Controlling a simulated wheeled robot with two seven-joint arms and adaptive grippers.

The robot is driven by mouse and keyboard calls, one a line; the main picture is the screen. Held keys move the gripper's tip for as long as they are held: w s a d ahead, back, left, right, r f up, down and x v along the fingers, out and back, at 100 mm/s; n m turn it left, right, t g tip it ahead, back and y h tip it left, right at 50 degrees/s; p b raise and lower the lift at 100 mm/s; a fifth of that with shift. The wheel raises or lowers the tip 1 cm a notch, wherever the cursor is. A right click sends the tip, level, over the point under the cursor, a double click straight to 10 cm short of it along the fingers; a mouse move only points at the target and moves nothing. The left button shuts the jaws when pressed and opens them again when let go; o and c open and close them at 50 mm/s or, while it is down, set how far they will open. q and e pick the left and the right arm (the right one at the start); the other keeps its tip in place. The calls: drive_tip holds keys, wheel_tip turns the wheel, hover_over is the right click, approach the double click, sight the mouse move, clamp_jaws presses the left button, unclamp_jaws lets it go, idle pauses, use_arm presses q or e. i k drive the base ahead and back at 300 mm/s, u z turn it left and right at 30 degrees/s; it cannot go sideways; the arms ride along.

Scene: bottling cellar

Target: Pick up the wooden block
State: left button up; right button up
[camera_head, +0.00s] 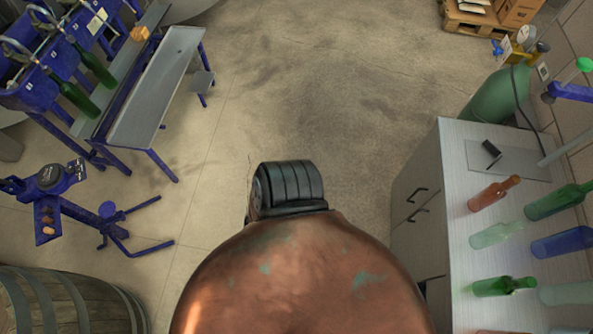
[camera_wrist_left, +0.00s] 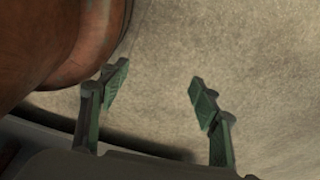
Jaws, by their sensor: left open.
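A small orange-tan block (camera_head: 140,33), which looks like wood, sits at the far end of the blue bottling machine at the upper left of the head view. It is small there, and its exact support is hard to tell. My left gripper (camera_wrist_left: 160,92) shows in the left wrist view with its two green-grey fingers spread apart. Nothing is between them, and only bare floor shows beyond. The block is not in the wrist view. Neither gripper shows in the head view.
A blue filling machine (camera_head: 40,92) with green bottles stands at left, beside a grey-topped bench (camera_head: 158,88). A barrel (camera_head: 65,305) is at lower left. A cabinet (camera_head: 455,165) with bottles lying on top stands at right. The middle floor (camera_head: 330,90) is clear.

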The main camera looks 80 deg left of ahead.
sight(138, 33)
drive_tip(key=u, duration=3.75)
